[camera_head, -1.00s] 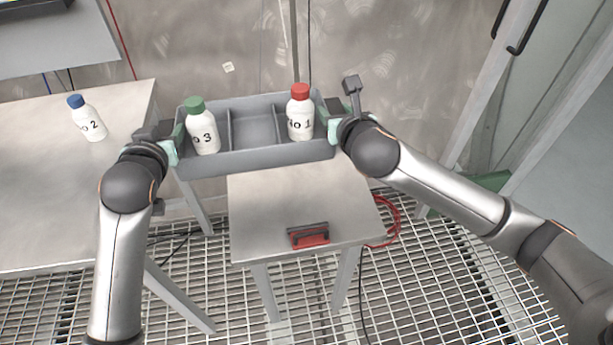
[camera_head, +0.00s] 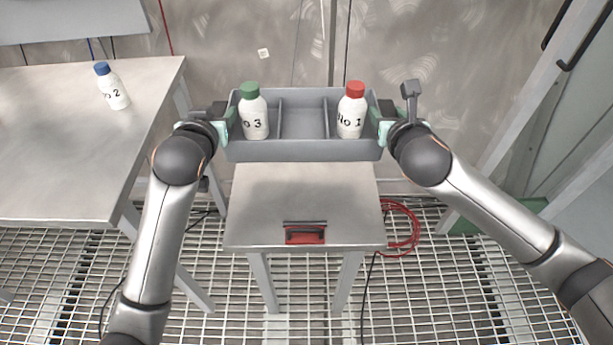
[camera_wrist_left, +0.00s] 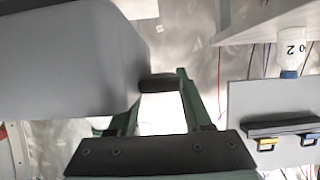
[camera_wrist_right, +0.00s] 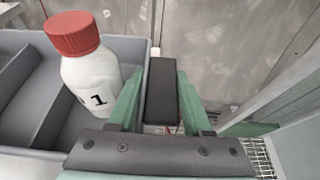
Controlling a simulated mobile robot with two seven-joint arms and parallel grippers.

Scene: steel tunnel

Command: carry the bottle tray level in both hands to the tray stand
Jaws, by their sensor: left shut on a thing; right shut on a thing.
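The grey bottle tray (camera_head: 303,150) is held up between my two grippers and looks about level in the head view. Its left compartment holds a green-capped bottle No 3 (camera_head: 254,114), its right one a red-capped bottle No 1 (camera_head: 351,112); the middle is empty. Both bottles stand upright. My left gripper (camera_head: 229,124) is shut on the tray's left end. My right gripper (camera_head: 383,122) is shut on its right end, on a dark handle (camera_wrist_right: 162,92). The tray stand (camera_head: 300,205) appears to be the small grey table below and nearer; the gap's height is unclear.
A red-handled item (camera_head: 305,234) is at the small table's front edge. A larger table (camera_head: 60,170) at left bears a blue-capped bottle No 2 (camera_head: 113,92). A red cable (camera_head: 402,228) lies on the grating at right. The wall is behind the tray.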

